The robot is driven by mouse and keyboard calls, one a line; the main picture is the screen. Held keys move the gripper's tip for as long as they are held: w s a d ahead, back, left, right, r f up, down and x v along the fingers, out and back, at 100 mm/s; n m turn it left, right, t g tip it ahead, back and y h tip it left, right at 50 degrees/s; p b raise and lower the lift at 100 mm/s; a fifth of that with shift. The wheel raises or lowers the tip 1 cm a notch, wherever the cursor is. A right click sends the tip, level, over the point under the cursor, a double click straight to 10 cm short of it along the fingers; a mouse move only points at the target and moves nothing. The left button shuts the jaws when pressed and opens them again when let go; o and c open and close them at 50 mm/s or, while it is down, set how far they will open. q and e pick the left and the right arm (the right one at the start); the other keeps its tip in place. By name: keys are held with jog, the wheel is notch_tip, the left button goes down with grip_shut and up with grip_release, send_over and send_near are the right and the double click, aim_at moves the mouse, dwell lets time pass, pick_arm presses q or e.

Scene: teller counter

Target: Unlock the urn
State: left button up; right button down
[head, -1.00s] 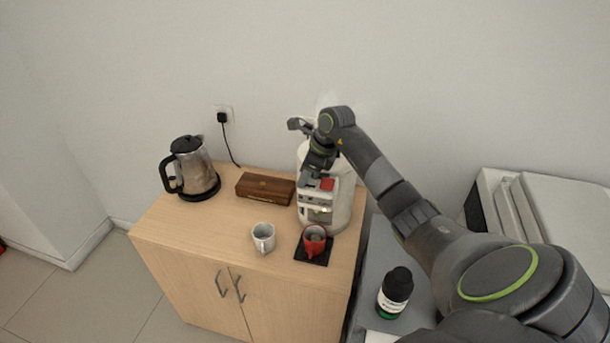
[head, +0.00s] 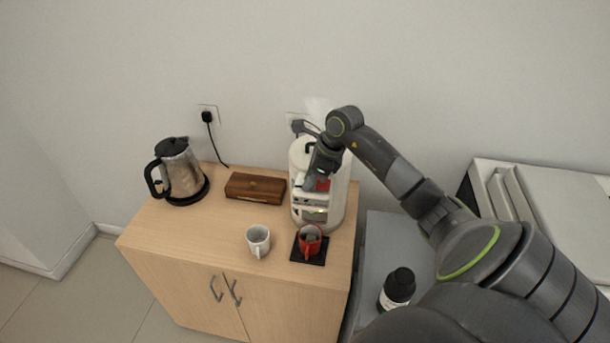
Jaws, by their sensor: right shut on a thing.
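The urn (head: 333,212) is a white cylinder at the back right of the wooden cabinet, with a control panel on its front and a small red part (head: 323,185) high on the panel. My right gripper (head: 309,185) is at the upper front of the urn, pointing down beside the red part. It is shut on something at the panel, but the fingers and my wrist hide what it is. A red mug (head: 309,240) stands on a black mat (head: 312,261) below the urn's front. My left gripper is not in view.
A white mug (head: 258,238) stands left of the red mug. A wooden box (head: 255,187) and a steel kettle (head: 180,172) stand further left. A dark bottle (head: 397,287) stands on the grey surface to the right. The cabinet's front left top is clear.

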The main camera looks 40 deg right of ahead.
jog(key=shift+d, duration=0.1)
jog(key=c, duration=1.3)
grip_release()
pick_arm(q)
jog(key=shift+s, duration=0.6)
pick_arm(e)
jog(key=shift+o, duration=0.3)
jog(key=shift+s+r, duration=0.1)
jog(key=shift+s, duration=0.05)
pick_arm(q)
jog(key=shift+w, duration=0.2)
